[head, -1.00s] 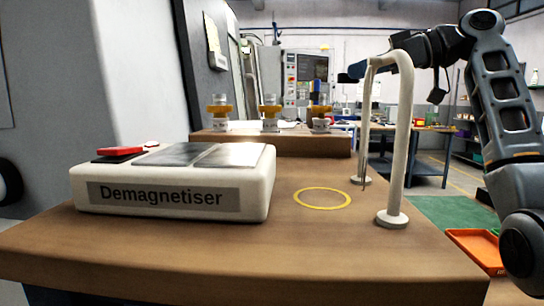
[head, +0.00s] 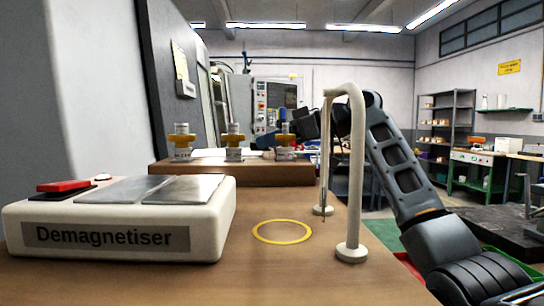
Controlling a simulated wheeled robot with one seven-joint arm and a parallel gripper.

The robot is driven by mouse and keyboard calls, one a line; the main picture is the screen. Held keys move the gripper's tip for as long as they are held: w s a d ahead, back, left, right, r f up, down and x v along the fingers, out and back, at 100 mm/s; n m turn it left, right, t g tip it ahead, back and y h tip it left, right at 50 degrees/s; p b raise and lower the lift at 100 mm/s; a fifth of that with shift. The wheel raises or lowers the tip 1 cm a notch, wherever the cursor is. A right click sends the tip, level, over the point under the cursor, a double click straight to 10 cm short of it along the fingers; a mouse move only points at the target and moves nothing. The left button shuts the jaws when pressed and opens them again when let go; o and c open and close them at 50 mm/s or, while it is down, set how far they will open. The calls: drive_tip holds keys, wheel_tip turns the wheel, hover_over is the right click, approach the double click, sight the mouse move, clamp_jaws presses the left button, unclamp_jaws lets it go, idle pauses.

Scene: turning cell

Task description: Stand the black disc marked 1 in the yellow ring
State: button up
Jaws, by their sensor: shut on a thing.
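The yellow ring (head: 282,242) is a thin flat outline on the wooden bench top, right of the demagnetiser, and nothing stands in it. My gripper (head: 266,141), with blue jaws, is at the back of the bench by the rightmost yellow-collared piece (head: 285,153). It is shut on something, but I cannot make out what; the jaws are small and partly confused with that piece. I cannot pick out a black disc marked 1 in the head view. My arm passes behind the white hoop and away to the lower right.
The white demagnetiser (head: 215,225) fills the bench's left. The white hoop (head: 355,180) stands at the right edge, just right of the ring. A raised wooden shelf (head: 240,174) at the back carries the yellow-collared pieces. The bench around the ring is clear.

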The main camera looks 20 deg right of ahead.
drive_tip(key=shift+f, duration=1.85)
drive_tip(key=shift+f, duration=0.2)
drive_tip(key=o, duration=1.2)
